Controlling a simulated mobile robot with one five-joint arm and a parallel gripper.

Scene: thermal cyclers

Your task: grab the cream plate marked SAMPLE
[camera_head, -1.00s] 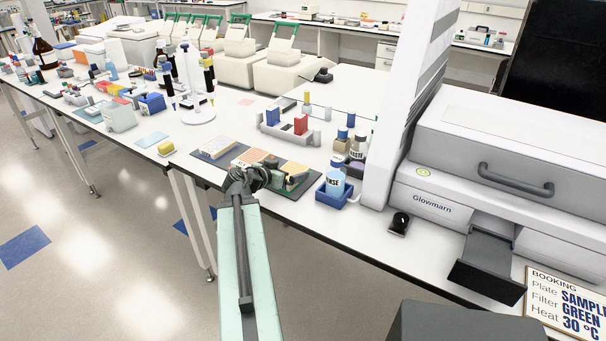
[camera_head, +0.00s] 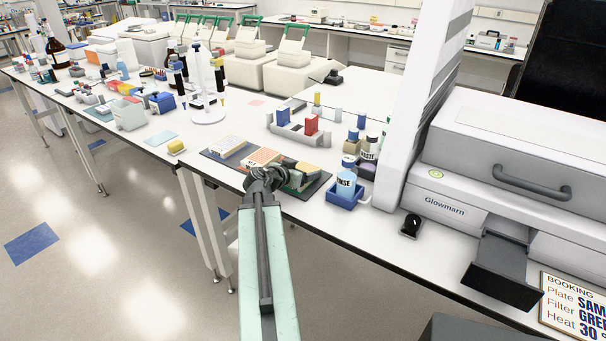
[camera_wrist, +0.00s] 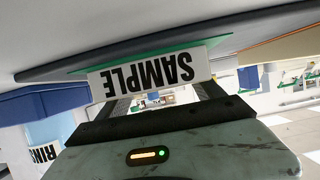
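The cream plate marked SAMPLE (camera_head: 308,169) lies at the right end of a dark mat (camera_head: 317,186) near the bench's front edge, partly hidden behind my gripper. Its white SAMPLE label (camera_wrist: 150,75) appears upside down in the wrist view, with a green strip along it. My gripper (camera_head: 265,176) is at the mat's front edge, close in front of the plates. In the wrist view, my gripper (camera_wrist: 163,98) has its fingers spread apart, near the two ends of the label. I cannot tell whether they touch the plate.
Other plates (camera_head: 262,157) share the mat to the left. A blue holder with a RINSE bottle (camera_head: 346,184) stands close on the right. Further right are the Glowmarn instrument (camera_head: 450,205) with its tray (camera_head: 503,270) out and a booking sign (camera_head: 575,305).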

